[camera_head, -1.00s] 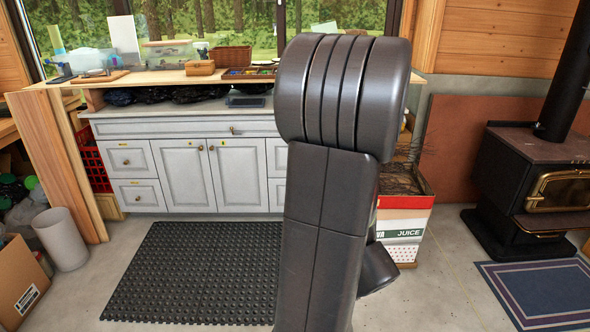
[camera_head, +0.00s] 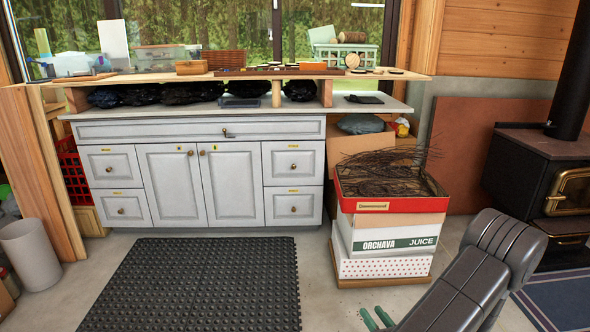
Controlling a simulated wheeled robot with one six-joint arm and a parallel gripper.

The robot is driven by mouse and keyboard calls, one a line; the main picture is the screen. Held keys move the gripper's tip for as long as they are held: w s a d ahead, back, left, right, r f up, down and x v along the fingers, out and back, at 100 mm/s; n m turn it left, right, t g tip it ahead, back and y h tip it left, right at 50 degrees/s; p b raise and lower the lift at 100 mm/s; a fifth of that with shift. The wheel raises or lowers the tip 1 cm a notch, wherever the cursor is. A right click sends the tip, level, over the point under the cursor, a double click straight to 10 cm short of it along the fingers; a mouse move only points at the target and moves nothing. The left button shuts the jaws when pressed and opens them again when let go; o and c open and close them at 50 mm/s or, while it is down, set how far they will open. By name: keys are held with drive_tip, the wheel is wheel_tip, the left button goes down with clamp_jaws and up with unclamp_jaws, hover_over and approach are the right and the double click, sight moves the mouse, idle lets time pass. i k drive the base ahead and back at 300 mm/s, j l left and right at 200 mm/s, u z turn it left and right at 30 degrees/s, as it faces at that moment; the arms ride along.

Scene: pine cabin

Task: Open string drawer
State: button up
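A pale grey cabinet (camera_head: 203,215) stands under the window. It has a wide top drawer (camera_head: 160,130) with a dark pull, two small drawers on the left, upper (camera_head: 113,167) and lower (camera_head: 113,205), and two on the right, upper (camera_head: 282,160) and lower (camera_head: 282,202). All look shut. Small yellow labels sit at the small drawers, too small to read, so I cannot tell which is the string drawer. My gripper (camera_head: 377,319) is at the bottom edge, right of the mat, well away from the cabinet. Its two green fingers show apart with nothing visible between them.
A stack of boxes (camera_head: 385,240) with dark wiry strands on top stands right of the cabinet. A black rubber mat (camera_head: 200,285) lies in front of it. A white bin (camera_head: 30,255) is at the left, a black stove (camera_head: 560,180) at the right.

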sight(286, 162)
drive_tip(key=i+j+z, duration=0.3)
drive_tip(key=i+j, duration=0.85)
drive_tip(key=i, duration=0.3)
drive_tip(key=i+j+z, duration=0.3)
drive_tip(key=i+j, duration=1)
drive_tip(key=j, duration=0.15)
